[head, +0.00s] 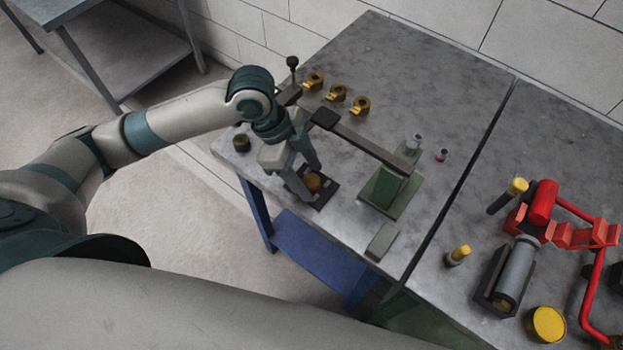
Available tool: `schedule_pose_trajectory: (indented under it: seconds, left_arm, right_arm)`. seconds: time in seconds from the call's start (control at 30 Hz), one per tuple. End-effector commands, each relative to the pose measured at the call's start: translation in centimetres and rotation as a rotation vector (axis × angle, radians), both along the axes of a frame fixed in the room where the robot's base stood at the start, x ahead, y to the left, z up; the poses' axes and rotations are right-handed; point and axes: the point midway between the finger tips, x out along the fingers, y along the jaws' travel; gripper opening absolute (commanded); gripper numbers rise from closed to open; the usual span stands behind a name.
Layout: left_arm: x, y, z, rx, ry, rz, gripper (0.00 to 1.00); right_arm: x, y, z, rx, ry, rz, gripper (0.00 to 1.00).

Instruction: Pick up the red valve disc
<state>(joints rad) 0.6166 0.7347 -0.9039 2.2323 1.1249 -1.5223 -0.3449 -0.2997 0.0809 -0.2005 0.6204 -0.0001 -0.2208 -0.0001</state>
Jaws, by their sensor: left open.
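My left gripper (308,181) reaches down over the near left part of the grey table, its fingers open. A small orange-brown round piece (313,183) sits on a dark square plate (325,197) between or just behind the fingers. I cannot tell whether the fingers touch it. No piece shows clearly as a red valve disc; the round piece is partly hidden by the fingers. A small part with a red base (441,156) stands farther right, beside a grey cylinder (416,141). My right gripper is not in view.
A green stand (390,190) with a dark lever arm (365,145) is close right of the gripper. Several brass pieces (336,92) line the back. A dark round part (241,143) is at the left edge.

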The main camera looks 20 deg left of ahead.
Motion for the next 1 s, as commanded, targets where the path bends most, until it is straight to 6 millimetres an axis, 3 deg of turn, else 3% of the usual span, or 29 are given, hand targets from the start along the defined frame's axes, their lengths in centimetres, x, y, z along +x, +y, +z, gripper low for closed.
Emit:
schedule_pose_trajectory:
  seconds: [0.33, 0.5, 0.57, 1.0]
  left_arm:
    - [0.01, 0.02, 0.02, 0.0, 0.0, 0.0, 0.54]
    - [0.01, 0.02, 0.03, 0.0, 0.0, 0.0, 0.13]
    - [0.01, 0.02, 0.03, 0.0, 0.0, 0.0, 0.03]
    - [0.11, 0.0, 0.89, -0.001, -0.003, 0.0, 0.03]
  right_arm:
    - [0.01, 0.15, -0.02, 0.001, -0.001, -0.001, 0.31]
    - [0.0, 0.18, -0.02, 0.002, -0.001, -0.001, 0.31]
    - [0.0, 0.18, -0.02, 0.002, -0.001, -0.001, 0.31]
    - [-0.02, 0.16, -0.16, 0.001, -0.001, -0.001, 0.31]
